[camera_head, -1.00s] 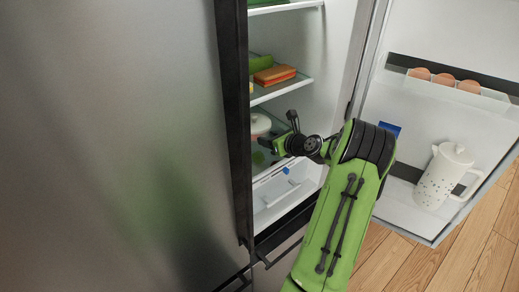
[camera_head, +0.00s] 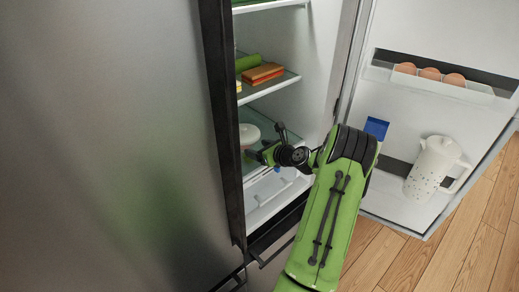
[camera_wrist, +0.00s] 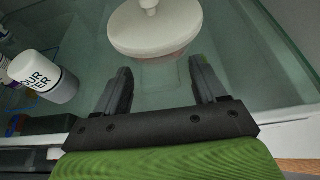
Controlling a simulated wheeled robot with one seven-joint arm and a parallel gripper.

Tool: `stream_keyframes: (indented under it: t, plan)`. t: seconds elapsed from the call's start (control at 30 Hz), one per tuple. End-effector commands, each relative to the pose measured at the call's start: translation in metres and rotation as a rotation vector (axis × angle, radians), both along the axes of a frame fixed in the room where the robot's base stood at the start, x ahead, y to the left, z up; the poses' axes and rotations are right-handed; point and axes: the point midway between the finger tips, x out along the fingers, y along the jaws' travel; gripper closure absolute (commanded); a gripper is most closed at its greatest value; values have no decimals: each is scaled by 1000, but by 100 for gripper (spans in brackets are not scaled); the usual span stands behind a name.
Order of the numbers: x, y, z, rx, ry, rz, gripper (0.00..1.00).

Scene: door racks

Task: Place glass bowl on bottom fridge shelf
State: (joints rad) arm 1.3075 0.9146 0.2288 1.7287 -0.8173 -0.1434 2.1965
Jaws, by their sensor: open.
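A round bowl with a pale lid and a knob (camera_wrist: 155,28) stands upright on a glass shelf inside the open fridge. Its lower part looks translucent and pinkish. It also shows as a pale bowl (camera_head: 248,132) at the left of the shelf in the head view, partly cut off by the fridge edge. My gripper (camera_wrist: 160,66) is open and empty, its two fingers pointing at the bowl with a gap before it. In the head view my gripper (camera_head: 268,147) is inside the fridge, just right of the bowl. The lowest fridge level (camera_head: 262,212) is partly hidden by my arm.
Orange and green items (camera_head: 262,73) sit on a higher shelf. The open door holds eggs (camera_head: 430,73), a blue-topped carton (camera_head: 376,127) and a speckled jug (camera_head: 430,168). A drawer (camera_head: 270,196) is below.

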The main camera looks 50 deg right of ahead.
Motion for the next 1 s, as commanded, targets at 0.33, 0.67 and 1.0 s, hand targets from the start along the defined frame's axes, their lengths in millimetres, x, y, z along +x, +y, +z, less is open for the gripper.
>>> stream_keyframes:
  t: [0.33,0.67,1.0]
  plan:
    - [-52,4,23,-1,1,-7,30]
    - [-108,12,47,-1,0,-2,30]
    - [-110,12,48,0,0,0,30]
